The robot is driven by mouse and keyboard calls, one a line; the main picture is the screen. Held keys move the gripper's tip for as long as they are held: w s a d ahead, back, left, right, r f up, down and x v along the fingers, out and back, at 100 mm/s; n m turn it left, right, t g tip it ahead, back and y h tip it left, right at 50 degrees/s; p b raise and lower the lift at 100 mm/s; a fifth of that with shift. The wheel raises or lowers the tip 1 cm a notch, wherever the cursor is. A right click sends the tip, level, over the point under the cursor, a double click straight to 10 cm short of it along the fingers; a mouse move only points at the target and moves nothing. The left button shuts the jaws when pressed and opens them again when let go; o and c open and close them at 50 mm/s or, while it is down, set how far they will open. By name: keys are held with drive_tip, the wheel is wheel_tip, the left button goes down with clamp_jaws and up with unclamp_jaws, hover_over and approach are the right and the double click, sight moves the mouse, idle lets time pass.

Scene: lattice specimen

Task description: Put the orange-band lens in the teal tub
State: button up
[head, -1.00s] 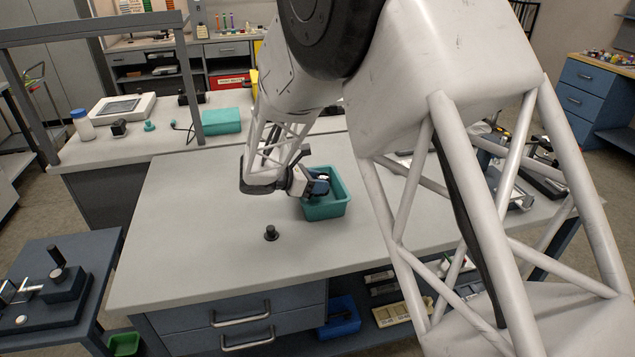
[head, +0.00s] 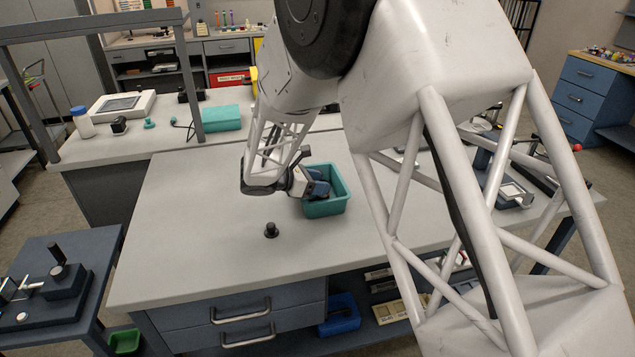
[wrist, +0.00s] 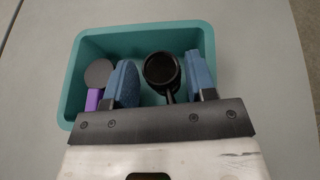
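The teal tub (head: 341,203) stands on the grey table, and its rim also shows in the wrist view (wrist: 70,75). My gripper (head: 318,190) is over the tub. In the wrist view its blue-padded fingers (wrist: 162,83) are apart, one on each side of a black round lens (wrist: 160,68) with a short dark handle. Gaps show between this lens and both fingers, and it appears to be inside the tub. No orange band is visible on it. A dark round lens with a purple handle (wrist: 93,99) lies in the tub's left part.
A small black knob-like object (head: 271,230) stands on the table in front of the tub. The table (head: 195,225) is clear to the left. A rear bench holds a teal box (head: 222,118) and a white device with a screen (head: 123,106).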

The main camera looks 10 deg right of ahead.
drive_tip(key=shift+o, duration=1.2)
drive_tip(key=shift+r, duration=0.15)
drive_tip(key=shift+r, duration=0.5)
drive_tip(key=v, duration=1.2)
drive_tip(key=shift+f, duration=0.15)
drive_tip(key=s+d+r+m+g+y, duration=0.1)
drive_tip(key=s+d+r+m+y, duration=0.25)
drive_tip(key=s, duration=0.55)
drive_tip(key=s+d+r+m+y, duration=0.3)
drive_tip(key=s+m, duration=0.2)
drive_tip(key=s, duration=0.4)
drive_tip(key=s+d+r+m+g+y, duration=0.1)
drive_tip(key=s+d+r+m+y, duration=0.3)
drive_tip(key=s, duration=0.5)
drive_tip(key=s+m+t+y, duration=0.2)
drive_tip(key=s+m, duration=0.5)
drive_tip(key=s, duration=0.4)
drive_tip(key=shift+s+a+f+t+y, duration=0.2)
drive_tip(key=shift+s+a+t+y, duration=0.2)
drive_tip(key=shift+a, duration=0.1)
